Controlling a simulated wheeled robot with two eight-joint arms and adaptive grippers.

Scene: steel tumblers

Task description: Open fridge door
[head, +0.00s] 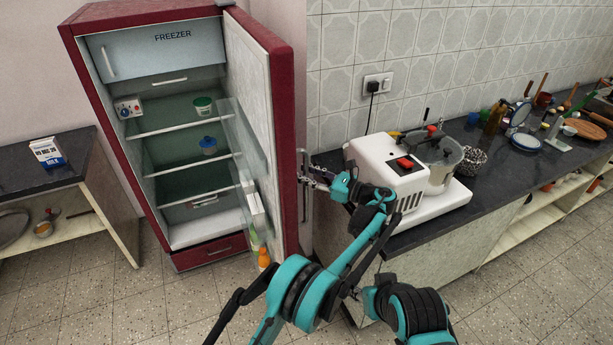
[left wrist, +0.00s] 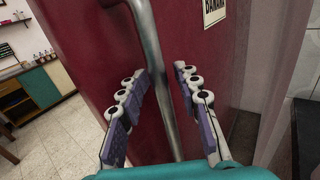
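The red fridge (head: 78,75) stands with its door (head: 248,75) swung wide open to the right, and its shelves and freezer compartment are exposed. My left gripper (head: 316,180) is at the outer side of the door, by the metal handle (head: 303,190). In the left wrist view, the handle (left wrist: 158,65) runs between the fingers of my left gripper (left wrist: 161,72), which are apart with a gap on either side of the bar. The door's red outer face (left wrist: 85,50) is behind it. I do not see my right gripper.
A counter (head: 500,185) with a white food processor (head: 385,165) stands right of the door, close to my left arm. A low table (head: 60,178) with a small box (head: 47,153) is on the left. The tiled floor before the fridge is clear.

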